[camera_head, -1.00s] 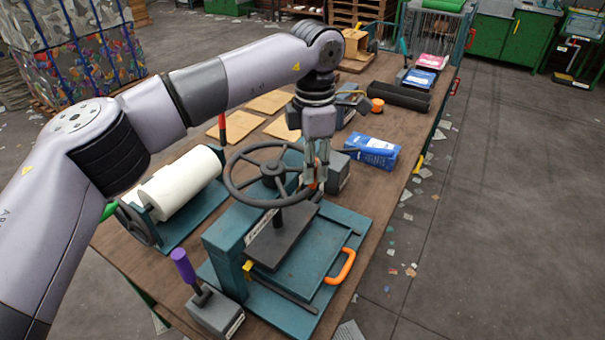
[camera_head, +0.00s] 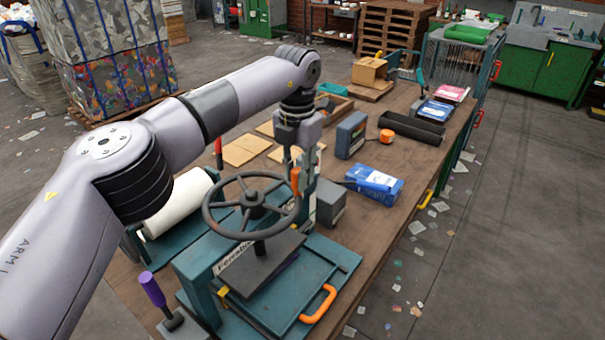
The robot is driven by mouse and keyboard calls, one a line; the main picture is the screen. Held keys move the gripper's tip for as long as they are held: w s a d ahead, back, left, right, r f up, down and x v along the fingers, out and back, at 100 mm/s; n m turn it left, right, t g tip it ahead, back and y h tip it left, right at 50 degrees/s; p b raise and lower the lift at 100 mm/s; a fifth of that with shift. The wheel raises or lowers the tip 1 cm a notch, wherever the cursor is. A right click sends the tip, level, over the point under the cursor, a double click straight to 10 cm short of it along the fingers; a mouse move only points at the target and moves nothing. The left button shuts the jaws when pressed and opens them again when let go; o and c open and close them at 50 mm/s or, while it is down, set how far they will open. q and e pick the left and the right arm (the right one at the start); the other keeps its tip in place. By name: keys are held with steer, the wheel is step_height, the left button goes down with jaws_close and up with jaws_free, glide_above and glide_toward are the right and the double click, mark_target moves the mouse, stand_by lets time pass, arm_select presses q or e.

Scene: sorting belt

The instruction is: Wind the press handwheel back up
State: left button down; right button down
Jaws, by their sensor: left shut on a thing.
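The press (camera_head: 205,262) is teal and stands on the near part of the bench. Its dark grey handwheel (camera_head: 222,229) lies level on top, above a dark pressing plate (camera_head: 258,265) on a central screw. An upright orange handle (camera_head: 295,180) stands on the wheel's far right rim. My left gripper (camera_head: 297,182) reaches down at that rim from above and is shut on the orange handle. The fingertips are small and partly hidden in this view. My right gripper is not in view.
A white roll (camera_head: 180,205) on a teal stand lies left of the press. A purple-handled lever (camera_head: 153,290) stands at the near left. A grey block (camera_head: 331,203) and a blue packet (camera_head: 374,185) are to the right. Cardboard sheets (camera_head: 240,150) lie behind.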

arm_select(q)
steer(key=shift+w+r+n, duration=0.2)
steer(key=shift+w+n, duration=0.4)
steer(key=shift+w, duration=0.05)
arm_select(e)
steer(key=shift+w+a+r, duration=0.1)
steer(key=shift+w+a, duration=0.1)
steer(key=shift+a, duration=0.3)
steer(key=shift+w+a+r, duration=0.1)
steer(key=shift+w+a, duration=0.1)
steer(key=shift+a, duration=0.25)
arm_select(q)
steer(key=shift+w+a, duration=0.1)
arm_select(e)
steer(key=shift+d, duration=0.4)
arm_select(q)
steer(key=c, duration=1.3)
jaws_free()
steer(key=shift+f, duration=0.15)
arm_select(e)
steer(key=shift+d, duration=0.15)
arm_select(q)
step_height(320, 180, up, 8)
steer(key=shift+f, duration=0.25)
